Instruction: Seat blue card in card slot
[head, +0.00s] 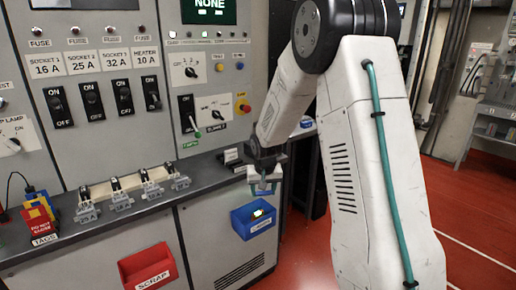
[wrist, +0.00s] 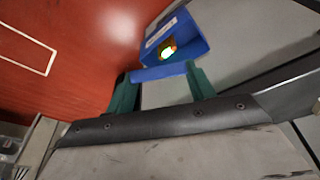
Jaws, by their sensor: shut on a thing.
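My gripper (head: 264,183) hangs in front of the counter edge, above a blue bin (head: 254,219). In the wrist view my gripper (wrist: 160,84) has its two green fingers shut on the blue card (wrist: 158,73), which shows as a blue strip with a grey-white face below it. The blue bin also shows beyond the fingers in the wrist view (wrist: 190,35), with a small bright thing inside. The card looks apart from the bin. I cannot make out the card slot in either view.
A grey panel with switches (head: 92,103) rises behind the counter (head: 150,207). Several grey clamp-like fittings (head: 152,183) stand along it. A red scrap bin (head: 147,266) hangs on the front, and red tags (head: 38,222) stand at left. Red floor (head: 460,205) lies open at right.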

